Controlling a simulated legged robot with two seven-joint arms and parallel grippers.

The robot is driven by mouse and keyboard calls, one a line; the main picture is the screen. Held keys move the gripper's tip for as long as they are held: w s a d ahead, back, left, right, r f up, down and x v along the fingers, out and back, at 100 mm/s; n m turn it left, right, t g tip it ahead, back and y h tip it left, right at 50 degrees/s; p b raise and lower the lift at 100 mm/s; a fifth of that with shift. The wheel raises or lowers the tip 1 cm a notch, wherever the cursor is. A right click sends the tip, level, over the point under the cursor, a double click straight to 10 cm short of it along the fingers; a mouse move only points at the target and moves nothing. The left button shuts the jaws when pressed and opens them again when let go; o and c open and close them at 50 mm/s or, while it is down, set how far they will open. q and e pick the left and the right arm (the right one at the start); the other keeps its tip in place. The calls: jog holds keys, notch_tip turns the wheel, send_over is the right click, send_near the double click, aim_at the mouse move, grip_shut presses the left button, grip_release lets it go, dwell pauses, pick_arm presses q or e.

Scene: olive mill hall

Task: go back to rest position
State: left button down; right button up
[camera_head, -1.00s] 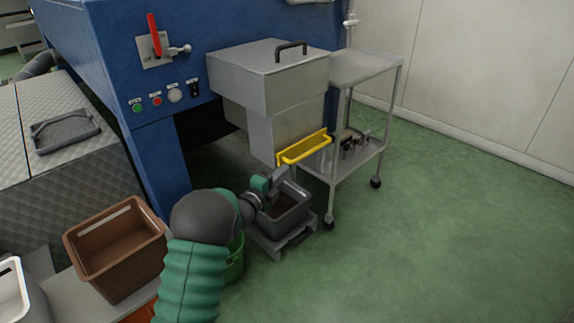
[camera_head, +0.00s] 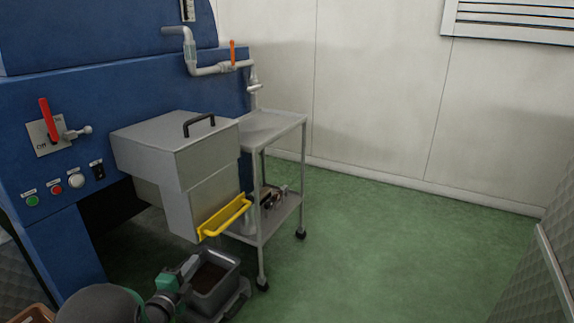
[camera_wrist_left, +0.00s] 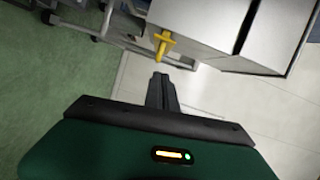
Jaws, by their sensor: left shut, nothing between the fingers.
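My left gripper (camera_head: 190,265) is at the bottom of the head view, at the left rim of a grey bin (camera_head: 228,284) with dark contents. I cannot tell whether it touches the bin. Below the steel box on the machine, it is apart from the yellow handle (camera_head: 226,217). In the left wrist view its fingers (camera_wrist_left: 160,88) are together and empty, with the yellow handle (camera_wrist_left: 164,44) ahead of them. My right gripper is in neither view.
A blue machine (camera_head: 110,75) with a red lever (camera_head: 48,118) and steel box (camera_head: 180,150) fills the left. A wheeled steel trolley (camera_head: 275,127) stands beside it. Green floor is clear to the right. A brown crate (camera_head: 32,314) shows at the lower left edge.

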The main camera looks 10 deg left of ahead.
pick_arm(q)
jog(key=s+d+f+n+g+p, duration=0.1)
jog(key=s+d+f+n+g, duration=0.1)
jog(key=s+d+n+g, duration=0.55)
jog(key=s+d+f+n+g+y, duration=0.1)
jog(key=s+d+f+n+g, duration=0.2)
jog(key=s, duration=0.8)
jog(key=s+d+f+n+g+p, duration=0.1)
jog(key=s+d+f+n+g, duration=0.1)
jog(key=s+d+n+g, duration=0.45)
jog(key=s+r+t+p, duration=0.1)
jog(key=s+r+p, duration=0.1)
jog(key=r+p, duration=1.7)
jog(key=s+a+r+t+p, duration=0.1)
jog(key=s+r+p, duration=0.1)
jog(key=r+p, duration=1.6)
jog(key=shift+s+r+n+p, duration=0.3)
jog(key=shift+r+p, duration=0.1)
jog(key=shift+r, duration=0.15)
jog(key=shift+w+a, duration=0.1)
